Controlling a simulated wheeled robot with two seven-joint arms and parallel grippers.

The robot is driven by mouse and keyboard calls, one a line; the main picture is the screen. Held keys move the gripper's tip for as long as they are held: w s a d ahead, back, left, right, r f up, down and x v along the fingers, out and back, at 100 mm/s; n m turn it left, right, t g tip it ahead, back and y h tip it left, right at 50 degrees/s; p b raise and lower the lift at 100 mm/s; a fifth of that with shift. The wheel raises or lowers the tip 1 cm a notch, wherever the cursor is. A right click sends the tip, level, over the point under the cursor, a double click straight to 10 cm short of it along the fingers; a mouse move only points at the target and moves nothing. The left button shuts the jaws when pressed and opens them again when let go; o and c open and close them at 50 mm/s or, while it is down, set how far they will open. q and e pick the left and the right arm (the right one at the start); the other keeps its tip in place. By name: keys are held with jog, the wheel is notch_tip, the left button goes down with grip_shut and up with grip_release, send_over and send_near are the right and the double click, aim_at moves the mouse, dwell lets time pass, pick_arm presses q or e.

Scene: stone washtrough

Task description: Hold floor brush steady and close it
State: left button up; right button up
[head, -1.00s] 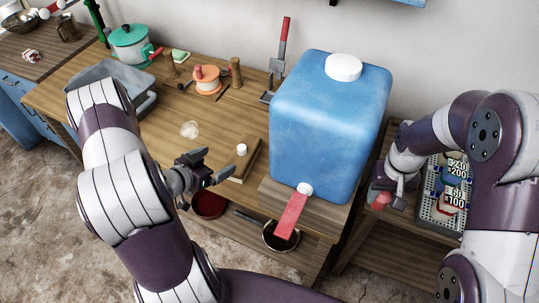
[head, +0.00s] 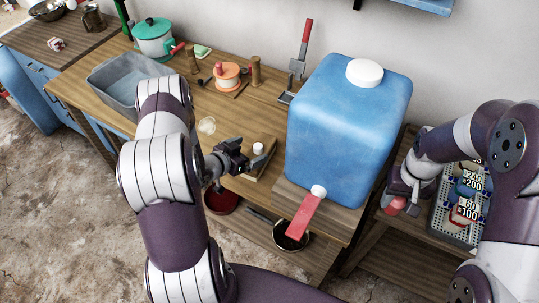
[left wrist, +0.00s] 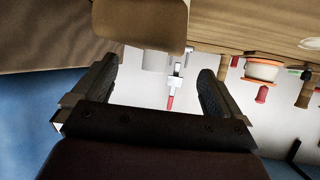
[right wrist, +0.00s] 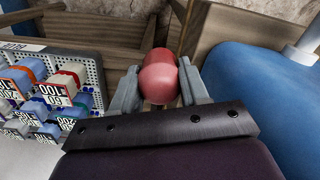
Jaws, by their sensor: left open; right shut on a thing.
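No thing in view is clearly recognisable as a floor brush. A brown wooden block with a white cap-like knob (head: 258,149) lies on the table in the head view. A brown block (left wrist: 140,22) also shows at the top of the left wrist view. My left gripper (head: 245,156) is open and empty just left of the block, apart from it in the left wrist view (left wrist: 157,85). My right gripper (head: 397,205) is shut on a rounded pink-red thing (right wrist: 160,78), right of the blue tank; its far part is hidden.
The large blue tank (head: 345,125) with a red lever (head: 303,217) stands between my grippers. A grey basin (head: 115,82), green pot (head: 153,38) and orange spool (head: 228,76) are at the back left. A grey crate (right wrist: 92,65) of labelled items is beside my right gripper.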

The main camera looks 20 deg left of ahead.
aim_at(254, 149)
pick_arm(q)
jog(key=x, duration=0.4)
jog(key=shift+w+d+p, duration=0.1)
jog(key=shift+d+p, duration=0.05)
jog(key=shift+p, duration=0.15)
jog(key=c, duration=1.2)
